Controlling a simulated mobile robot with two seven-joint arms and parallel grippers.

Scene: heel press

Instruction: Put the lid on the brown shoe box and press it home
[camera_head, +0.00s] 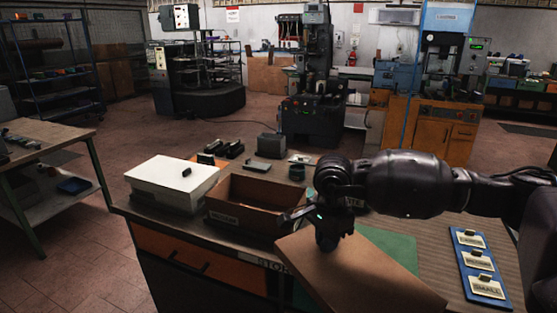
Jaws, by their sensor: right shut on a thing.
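The brown shoe box (238,216) stands open on the wooden table, its dark inside showing and a label on its front. The flat brown lid (365,277) is to its right and nearer to me, over the green mat. My right gripper (330,243) is shut on the lid near its far edge. The gripper hides that part of the lid and the exact grip. I cannot tell whether the lid touches the mat or is held just above it. The lid is apart from the box opening. My left gripper is not in view.
A white box (172,182) with a small black item on top stands close left of the brown box. Small dark items and a grey block (271,145) lie behind. A blue size board (479,268) lies at right. The green mat (392,243) is partly covered.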

